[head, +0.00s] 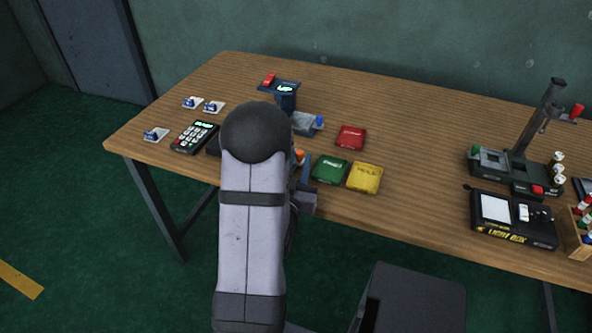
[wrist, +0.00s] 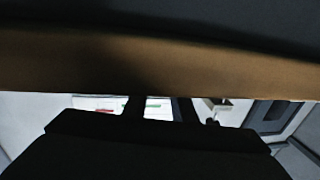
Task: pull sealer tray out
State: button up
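The likely sealer is a dark upright unit (head: 286,101) at the back left of the table, with a grey tray-like part (head: 305,123) and a blue knob (head: 319,122) at its right. I cannot tell how far the tray part is out. My arm covers what lies in front of it. An orange knob (head: 299,155) shows just beside my arm. My gripper is mostly hidden behind my arm in the head view. In the wrist view my gripper (wrist: 158,108) shows two dark fingers apart with a bright gap between them and nothing clearly held.
Red (head: 350,138), green (head: 330,170) and yellow (head: 365,178) pads lie right of my arm. A keypad terminal (head: 194,137) and small white cards are at left. A light box (head: 513,219) and a stand (head: 541,120) are at right. The middle right tabletop is clear.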

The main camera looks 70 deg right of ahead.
jog(key=shift+s+a+r+p, duration=0.15)
jog(key=shift+a+p, duration=0.35)
jog(key=shift+p, duration=0.8)
jog(key=shift+a+r+p, duration=0.1)
jog(key=shift+a+p, duration=0.4)
jog(key=shift+p, duration=0.8)
jog(key=shift+s+a+f+p, duration=0.1)
jog(key=shift+a+p, duration=0.3)
jog(key=shift+a, duration=0.2)
jog(key=shift+s+a+f+p, duration=0.1)
jog(key=shift+a+p, duration=0.25)
jog(key=shift+a, duration=0.25)
